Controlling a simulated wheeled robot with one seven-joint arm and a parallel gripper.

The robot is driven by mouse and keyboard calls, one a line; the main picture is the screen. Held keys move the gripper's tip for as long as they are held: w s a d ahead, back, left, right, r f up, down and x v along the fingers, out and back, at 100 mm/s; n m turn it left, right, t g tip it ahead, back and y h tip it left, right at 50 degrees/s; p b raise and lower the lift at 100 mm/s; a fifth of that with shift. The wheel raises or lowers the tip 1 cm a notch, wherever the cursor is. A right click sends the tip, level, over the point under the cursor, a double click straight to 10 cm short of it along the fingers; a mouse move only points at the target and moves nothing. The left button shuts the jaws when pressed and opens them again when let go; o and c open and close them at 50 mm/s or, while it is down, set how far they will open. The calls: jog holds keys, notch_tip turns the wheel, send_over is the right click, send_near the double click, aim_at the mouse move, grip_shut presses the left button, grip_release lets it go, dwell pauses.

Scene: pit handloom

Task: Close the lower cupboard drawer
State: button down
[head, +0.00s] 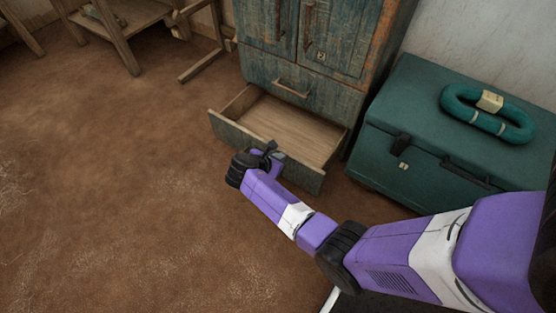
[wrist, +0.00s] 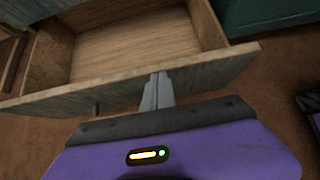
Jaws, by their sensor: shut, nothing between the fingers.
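The lower cupboard drawer (head: 227,131) is pulled well out of the weathered blue-green cupboard (head: 336,100), and its inside looks empty. In the wrist view the drawer's front board (wrist: 215,70) runs across the picture, with the bare wooden floor behind it. My gripper (head: 272,150) is shut and empty at the drawer's front board. In the wrist view its fingertips (wrist: 159,76) reach the board's top edge, right of the middle of the board; I cannot tell whether they touch it. A small part of the drawer's handle (wrist: 97,108) shows below the board.
A green trunk (head: 420,140) with a coiled teal skein (head: 486,112) on top stands close to the right of the drawer. The upper drawer (head: 305,94) is shut. Wooden furniture (head: 118,40) stands at the back left. The earthen floor (head: 110,190) at the left is clear.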

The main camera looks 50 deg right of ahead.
jog(key=d, duration=1.9)
jog(key=shift+w, duration=0.3)
